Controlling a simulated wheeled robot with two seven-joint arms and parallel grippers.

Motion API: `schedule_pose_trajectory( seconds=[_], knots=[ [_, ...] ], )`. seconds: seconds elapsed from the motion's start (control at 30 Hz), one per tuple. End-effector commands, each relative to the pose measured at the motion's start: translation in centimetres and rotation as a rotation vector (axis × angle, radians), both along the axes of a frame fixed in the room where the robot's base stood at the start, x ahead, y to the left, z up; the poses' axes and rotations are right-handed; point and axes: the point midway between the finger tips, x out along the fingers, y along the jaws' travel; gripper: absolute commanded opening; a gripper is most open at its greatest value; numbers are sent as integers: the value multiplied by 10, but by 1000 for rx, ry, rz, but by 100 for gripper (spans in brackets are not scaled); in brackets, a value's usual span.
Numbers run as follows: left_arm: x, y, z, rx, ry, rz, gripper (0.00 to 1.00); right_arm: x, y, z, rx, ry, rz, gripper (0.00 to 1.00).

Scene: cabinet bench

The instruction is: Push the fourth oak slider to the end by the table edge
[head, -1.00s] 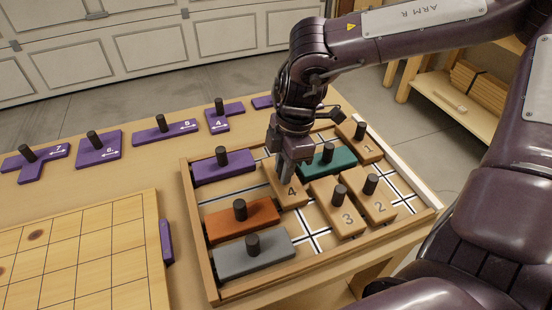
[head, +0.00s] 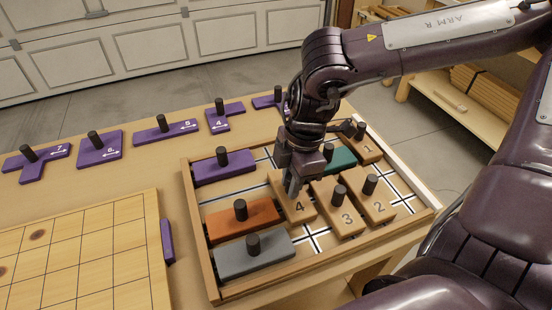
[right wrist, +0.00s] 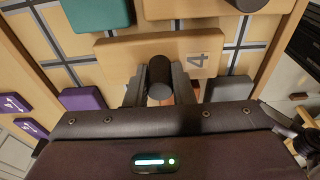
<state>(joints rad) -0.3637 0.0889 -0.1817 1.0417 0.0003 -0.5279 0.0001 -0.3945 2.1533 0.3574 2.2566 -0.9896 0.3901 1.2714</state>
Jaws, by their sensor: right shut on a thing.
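The fourth oak slider (head: 295,205), marked 4, lies in the framed tray (head: 213,268), left of oak slider 3 (head: 341,215). In the right wrist view the oak slider 4 (right wrist: 120,62) spans the middle, with its dark peg between my fingers. My right gripper (head: 293,188) is shut on that peg; it also shows in the right wrist view (right wrist: 160,90). The gripper hides the peg in the head view. My left gripper is not in view.
Orange (head: 240,222) and grey (head: 252,262) sliders lie to the left, a purple slider (head: 224,170) at the far left. A teal slider (head: 342,160) sits behind, with oak sliders 2 (head: 376,205) and 1 (head: 366,150) to the right. Bare lined floor shows in front of slider 4.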

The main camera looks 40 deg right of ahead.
Motion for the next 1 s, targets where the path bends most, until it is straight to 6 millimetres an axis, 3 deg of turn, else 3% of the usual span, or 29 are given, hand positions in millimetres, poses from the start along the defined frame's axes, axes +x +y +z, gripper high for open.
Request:
schedule_pose_trajectory(
  seconds=[0.7,1.0],
  knots=[
    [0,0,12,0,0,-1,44,-50,12,1,0,2,0,9],
    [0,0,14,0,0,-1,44,-59,14,0,-1,2,0,9]
  ],
)
